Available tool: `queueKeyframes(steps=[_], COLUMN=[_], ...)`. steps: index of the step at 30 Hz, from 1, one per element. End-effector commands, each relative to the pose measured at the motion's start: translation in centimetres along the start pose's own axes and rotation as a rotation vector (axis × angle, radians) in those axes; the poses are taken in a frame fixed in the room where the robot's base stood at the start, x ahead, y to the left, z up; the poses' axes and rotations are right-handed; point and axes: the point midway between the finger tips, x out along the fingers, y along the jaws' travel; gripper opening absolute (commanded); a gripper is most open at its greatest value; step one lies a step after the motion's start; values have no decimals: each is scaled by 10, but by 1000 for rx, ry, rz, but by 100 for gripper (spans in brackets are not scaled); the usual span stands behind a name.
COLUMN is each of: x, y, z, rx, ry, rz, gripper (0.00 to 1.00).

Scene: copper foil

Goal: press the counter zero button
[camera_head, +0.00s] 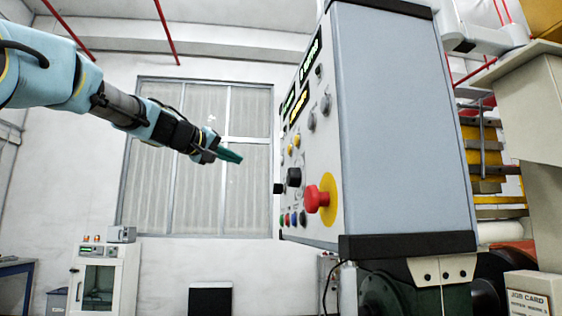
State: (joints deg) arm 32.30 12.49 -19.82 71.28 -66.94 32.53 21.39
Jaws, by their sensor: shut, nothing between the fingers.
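The control panel box (405,130) stands at the centre right, its button face turned to the left and seen at a steep angle. The face has lit displays (299,104), a red mushroom button (316,198) on a yellow plate, a black knob (293,177), small yellow buttons (293,144) and a row of small coloured buttons (290,219) near the bottom. I cannot tell which one is the counter zero button. My gripper (240,158), with green fingertips, is shut and empty. It appears left of the panel face, with a visible gap between them.
Rollers and yellow machine frames (485,155) lie right of the panel. A job card box (528,300) is at the bottom right. A white cabinet (103,275) stands far back left. The space around my gripper looks clear.

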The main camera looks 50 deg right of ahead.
Motion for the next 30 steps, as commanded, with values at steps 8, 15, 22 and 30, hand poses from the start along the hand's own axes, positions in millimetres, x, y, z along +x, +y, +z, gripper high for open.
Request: queueKeyframes(steps=[8, 15, 22, 30], x=[12, 35, 54, 61], y=[11, 29, 39, 44], z=[7, 24, 39, 45], rx=[0, 0, 0, 0], ry=[-2, -3, -2, 0], rz=[1, 1, 0, -1], gripper=[0, 0, 0, 0])
